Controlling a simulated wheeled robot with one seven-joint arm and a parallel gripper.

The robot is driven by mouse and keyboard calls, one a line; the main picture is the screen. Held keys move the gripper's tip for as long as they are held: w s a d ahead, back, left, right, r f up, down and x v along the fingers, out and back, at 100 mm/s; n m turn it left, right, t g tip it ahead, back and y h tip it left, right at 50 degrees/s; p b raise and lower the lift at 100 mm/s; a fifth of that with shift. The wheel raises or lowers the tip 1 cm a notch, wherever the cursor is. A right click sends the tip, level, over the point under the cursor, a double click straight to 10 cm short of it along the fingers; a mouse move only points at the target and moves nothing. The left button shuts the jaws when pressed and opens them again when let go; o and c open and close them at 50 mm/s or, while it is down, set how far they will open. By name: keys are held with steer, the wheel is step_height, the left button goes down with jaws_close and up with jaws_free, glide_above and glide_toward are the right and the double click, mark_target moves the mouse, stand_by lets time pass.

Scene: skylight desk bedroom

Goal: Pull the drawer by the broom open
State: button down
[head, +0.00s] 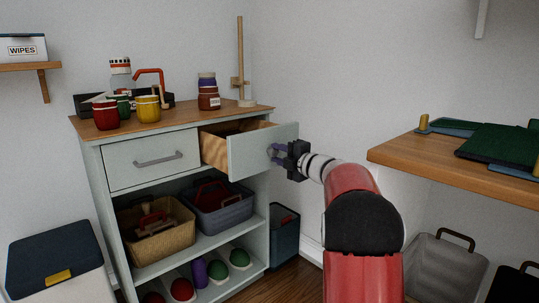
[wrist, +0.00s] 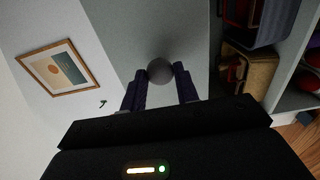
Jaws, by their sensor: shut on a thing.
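The right-hand drawer (head: 262,148) of a pale grey cabinet (head: 95,165) stands open, its wooden inside showing from above. My gripper (head: 279,153) is at the front of this drawer. In the wrist view its two dark fingers are shut on a round grey knob (wrist: 160,71) on the drawer front. I cannot make out a clear broom; a tall wooden pole on a base (head: 241,60) stands on the cabinet top behind the open drawer.
Cups (head: 106,114) and a brown jar (head: 208,92) stand on the cabinet top. Baskets (head: 157,238) and balls fill the shelves below. A wooden desk (head: 450,172) juts in at right. A blue-lidded box (head: 55,255) stands at left.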

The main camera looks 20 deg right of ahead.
steer(key=shift+s+d, duration=0.15)
steer(key=shift+s, duration=0.1)
steer(key=c, duration=1.1)
jaws_free()
steer(key=shift+o, duration=0.2)
